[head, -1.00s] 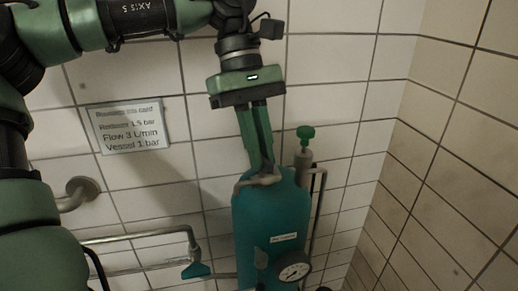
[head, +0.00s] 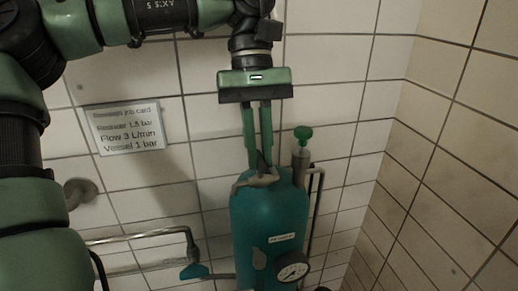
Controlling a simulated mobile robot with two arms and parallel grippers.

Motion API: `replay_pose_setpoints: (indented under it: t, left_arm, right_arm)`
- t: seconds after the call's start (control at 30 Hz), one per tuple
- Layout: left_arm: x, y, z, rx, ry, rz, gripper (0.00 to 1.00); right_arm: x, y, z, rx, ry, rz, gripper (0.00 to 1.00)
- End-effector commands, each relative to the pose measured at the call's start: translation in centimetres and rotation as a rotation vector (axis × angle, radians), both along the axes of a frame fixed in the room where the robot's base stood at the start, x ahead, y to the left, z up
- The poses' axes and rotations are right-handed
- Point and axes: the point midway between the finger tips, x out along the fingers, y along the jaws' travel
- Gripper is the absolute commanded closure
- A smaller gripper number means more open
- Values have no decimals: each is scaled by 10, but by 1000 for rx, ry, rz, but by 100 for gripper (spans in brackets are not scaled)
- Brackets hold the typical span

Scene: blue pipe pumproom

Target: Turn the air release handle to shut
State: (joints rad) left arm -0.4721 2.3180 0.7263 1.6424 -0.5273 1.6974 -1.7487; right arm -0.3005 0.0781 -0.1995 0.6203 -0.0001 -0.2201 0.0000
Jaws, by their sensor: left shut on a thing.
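A teal pressure vessel (head: 262,218) stands against the tiled wall, with a beige-grey fitting (head: 255,181) on its top. My left gripper (head: 259,160) reaches straight down to this fitting from above. Its two green fingers are shut on a small dark grey part at the vessel top, which I take to be the air release handle (head: 262,164). The fingers hide much of the handle, so its exact angle is hard to tell. My right gripper is not in view.
A green-knobbed valve (head: 303,133) stands close right of the gripper. A gauge (head: 292,267) is on the vessel's lower front. A pipe with a teal lever (head: 194,271) runs at the left. A job card (head: 126,128) hangs on the wall.

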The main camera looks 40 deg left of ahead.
Motion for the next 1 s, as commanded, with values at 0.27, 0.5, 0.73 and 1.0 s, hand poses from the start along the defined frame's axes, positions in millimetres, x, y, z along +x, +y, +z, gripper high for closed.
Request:
replay_pose_setpoints:
  t: [0.27, 0.5, 0.73, 1.0]
  left_arm:
    - [-1, 0, -1, 1, 4, -2, 68]
    - [0, 0, 0, 1, 2, -1, 68]
    - [6, 5, 15, 0, -1, 1, 68]
    - [17, 17, 55, 1, 0, 1, 68]
  right_arm:
    - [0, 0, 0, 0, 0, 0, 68]
    - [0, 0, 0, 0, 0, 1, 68]
    - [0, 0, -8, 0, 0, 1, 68]
    - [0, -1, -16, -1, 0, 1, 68]
